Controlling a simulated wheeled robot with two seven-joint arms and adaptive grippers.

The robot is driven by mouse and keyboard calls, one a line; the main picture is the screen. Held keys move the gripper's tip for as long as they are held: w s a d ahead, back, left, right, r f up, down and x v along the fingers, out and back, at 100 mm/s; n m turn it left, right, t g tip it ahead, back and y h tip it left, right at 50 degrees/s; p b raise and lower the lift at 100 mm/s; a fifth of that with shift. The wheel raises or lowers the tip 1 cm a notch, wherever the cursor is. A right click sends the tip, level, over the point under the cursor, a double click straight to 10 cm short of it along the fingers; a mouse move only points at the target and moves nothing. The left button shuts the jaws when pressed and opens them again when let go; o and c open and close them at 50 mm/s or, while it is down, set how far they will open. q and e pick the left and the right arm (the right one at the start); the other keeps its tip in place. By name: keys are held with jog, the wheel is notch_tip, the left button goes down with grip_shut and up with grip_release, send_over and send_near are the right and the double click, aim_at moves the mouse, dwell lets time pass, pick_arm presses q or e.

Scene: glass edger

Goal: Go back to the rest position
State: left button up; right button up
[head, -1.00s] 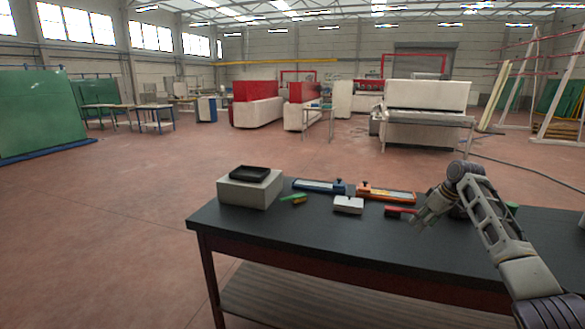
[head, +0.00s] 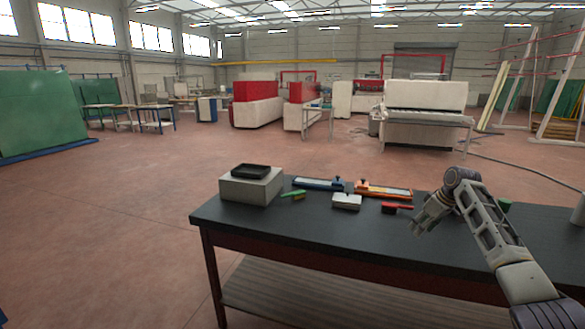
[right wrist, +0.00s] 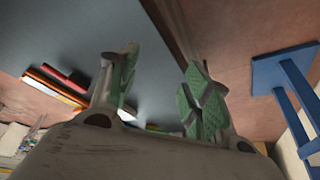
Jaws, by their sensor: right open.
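My right gripper (head: 422,226) hangs over the right part of the dark workbench (head: 330,225) in the head view, apart from the objects on it. In the right wrist view its two green-padded fingers (right wrist: 160,95) are spread with nothing between them. A red-handled brush (head: 397,207) lies just left of the gripper; a red item also shows in the right wrist view (right wrist: 66,77). My left gripper does not show in the head view.
On the bench stand a pale box with a black tray (head: 250,171), a blue tool (head: 318,183), an orange tool (head: 384,191), a white block (head: 346,201) and a green-yellow item (head: 293,194). A green object (head: 504,204) sits behind my right arm. Open floor lies left.

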jog(key=s+a+f+m+h, duration=0.1)
jog(key=s+f, duration=0.2)
jog(key=f, duration=1)
jog(key=s+a+f+m+g, duration=0.1)
jog(key=s+f, duration=0.3)
jog(key=f, duration=0.9)
jog(key=s+a+f+h, duration=0.1)
jog(key=s+a+f, duration=0.15)
jog(key=f, duration=1.05)
jog(key=s+a+f, duration=0.1)
jog(key=s+f, duration=0.9)
jog(key=f, duration=0.1)
jog(key=s+a+f+m+g, duration=0.1)
jog(key=s+a+f, duration=0.2)
jog(key=s+f, duration=0.7)
jog(key=s+a+f, duration=0.3)
jog(key=s+f, duration=0.4)
jog(key=s, duration=0.6)
jog(key=s+a+f, duration=0.2)
jog(key=s, duration=0.7)
jog(key=s+a+f, duration=0.2)
jog(key=s+a, duration=0.1)
jog(key=s, duration=0.6)
jog(key=s+a+f+g, duration=0.1)
jog(key=s+a+f, duration=0.1)
jog(key=s, duration=0.7)
jog(key=shift+s+a+f, duration=0.2)
jog(key=shift+s+f, duration=0.05)
jog(key=shift+f, duration=0.35)
